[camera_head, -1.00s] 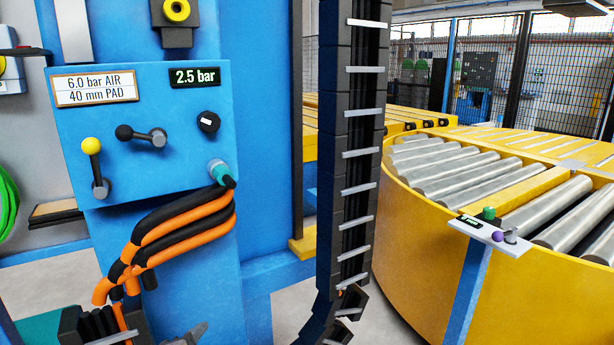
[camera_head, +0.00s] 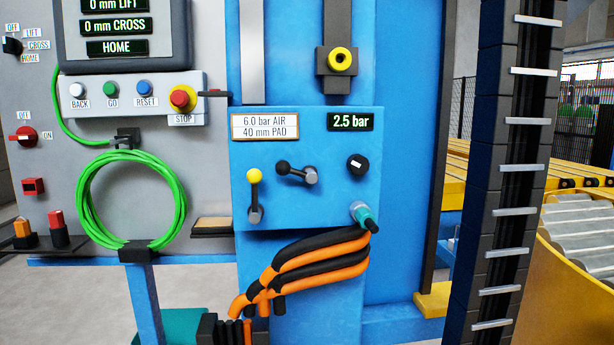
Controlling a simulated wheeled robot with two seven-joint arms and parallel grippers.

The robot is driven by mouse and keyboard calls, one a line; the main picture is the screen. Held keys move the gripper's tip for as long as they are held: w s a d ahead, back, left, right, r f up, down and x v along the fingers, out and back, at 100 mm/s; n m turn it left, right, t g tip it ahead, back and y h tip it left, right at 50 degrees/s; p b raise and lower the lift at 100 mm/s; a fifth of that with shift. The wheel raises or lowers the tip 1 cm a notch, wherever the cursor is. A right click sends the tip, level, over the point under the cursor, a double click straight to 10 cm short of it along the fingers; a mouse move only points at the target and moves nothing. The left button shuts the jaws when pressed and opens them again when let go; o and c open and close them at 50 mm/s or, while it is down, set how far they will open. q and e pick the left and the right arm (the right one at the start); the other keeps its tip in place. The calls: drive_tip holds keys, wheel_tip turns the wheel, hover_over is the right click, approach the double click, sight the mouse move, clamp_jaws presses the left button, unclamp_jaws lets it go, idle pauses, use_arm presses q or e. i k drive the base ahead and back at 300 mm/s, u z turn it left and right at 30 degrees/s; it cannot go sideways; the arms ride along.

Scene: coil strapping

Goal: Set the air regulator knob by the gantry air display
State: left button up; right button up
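The air display (camera_head: 351,122) on the blue gantry box (camera_head: 310,215) reads 2.5 bar in green. A white label (camera_head: 264,126) beside it reads 6.0 bar AIR, 40 mm PAD. Below the display is a small black round knob (camera_head: 357,164) with a white mark. To its left are a black-ball lever (camera_head: 297,173) and a yellow-ball lever (camera_head: 254,195). A teal hose fitting (camera_head: 363,216) sits at the box's lower right. Neither of my grippers shows in the head view.
A grey panel at left carries the BACK, GO and RESET buttons, a red STOP button (camera_head: 182,98) and a coiled green cable (camera_head: 132,200). Orange and black hoses (camera_head: 310,262) hang below the box. A black cable chain (camera_head: 508,180) stands at right, before a yellow roller table (camera_head: 570,270).

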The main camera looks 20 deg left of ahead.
sight(358, 165)
drive_tip(key=z, duration=0.1)
drive_tip(key=k, duration=0.85)
drive_tip(key=u, duration=0.65)
